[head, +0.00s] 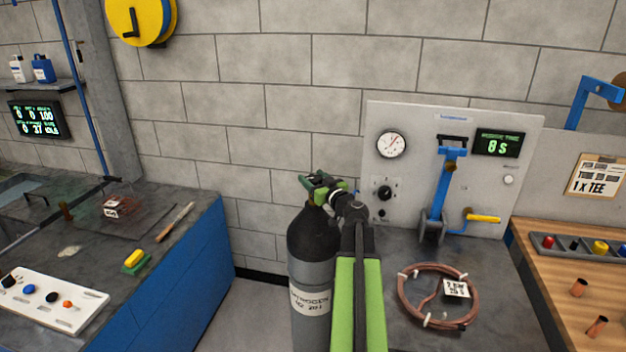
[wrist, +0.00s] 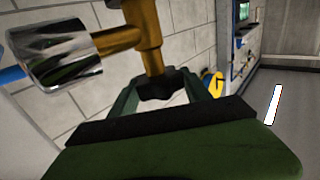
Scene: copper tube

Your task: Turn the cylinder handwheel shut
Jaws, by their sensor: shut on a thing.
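The nitrogen cylinder (head: 307,262) stands upright beside the test bench, with a black shoulder, grey body and white label. My gripper (head: 321,185) is at its top, where it hides most of the valve in the head view. In the wrist view my gripper (wrist: 158,92) has its two dark green fingers on either side of a black lobed handwheel (wrist: 160,86), shut on it. The handwheel sits at the end of a brass valve body (wrist: 148,38). A shiny metal fitting (wrist: 55,55) sticks out from the brass to the left.
A grey bench with a panel (head: 455,125), gauge (head: 391,144) and timer reading 8 s (head: 499,144) stands right of the cylinder. A copper coil (head: 438,318) lies on it. A blue-sided bench (head: 170,275) stands left. The block wall is close behind.

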